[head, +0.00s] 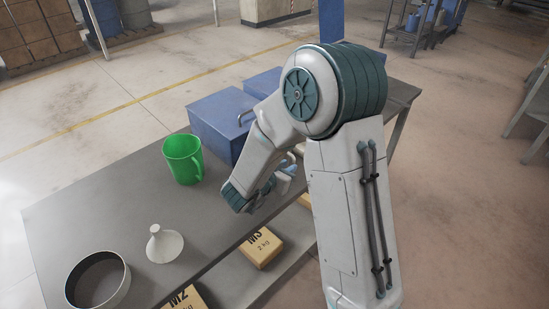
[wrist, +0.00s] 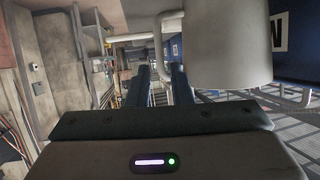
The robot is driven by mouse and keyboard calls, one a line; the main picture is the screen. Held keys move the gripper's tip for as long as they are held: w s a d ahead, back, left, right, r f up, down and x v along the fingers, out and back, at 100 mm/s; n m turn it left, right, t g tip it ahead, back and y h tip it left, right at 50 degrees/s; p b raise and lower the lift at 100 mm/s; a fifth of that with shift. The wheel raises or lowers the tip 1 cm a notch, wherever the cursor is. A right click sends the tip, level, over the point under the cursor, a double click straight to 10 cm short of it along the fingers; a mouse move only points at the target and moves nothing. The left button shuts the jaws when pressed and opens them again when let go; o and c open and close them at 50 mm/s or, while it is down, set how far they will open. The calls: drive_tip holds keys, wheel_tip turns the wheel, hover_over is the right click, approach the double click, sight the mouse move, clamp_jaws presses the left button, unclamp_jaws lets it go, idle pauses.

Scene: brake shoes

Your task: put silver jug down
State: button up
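The silver jug (wrist: 228,45) fills the upper right of the wrist view as a smooth pale cylinder, with its handle (wrist: 161,45) on its left side. My gripper (wrist: 161,75) has its two dark fingers on either side of the handle and looks shut on it. The jug looks roughly upright. In the head view my arm largely hides the gripper and jug. My wrist is beyond the upper arm, by the right-hand edge of the grey table (head: 105,195). Whether the jug touches anything below is hidden.
A green mug (head: 182,158) stands mid-table, in front of blue boxes (head: 222,122). A pale funnel (head: 164,244) and a round open pan (head: 97,281) are at the near left. Bare tabletop lies between mug and funnel.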

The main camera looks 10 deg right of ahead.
sight(293, 162)
drive_tip(key=p+x, duration=0.1)
drive_tip(key=x, duration=0.4)
clamp_jaws()
drive_tip(key=shift+r, duration=0.15)
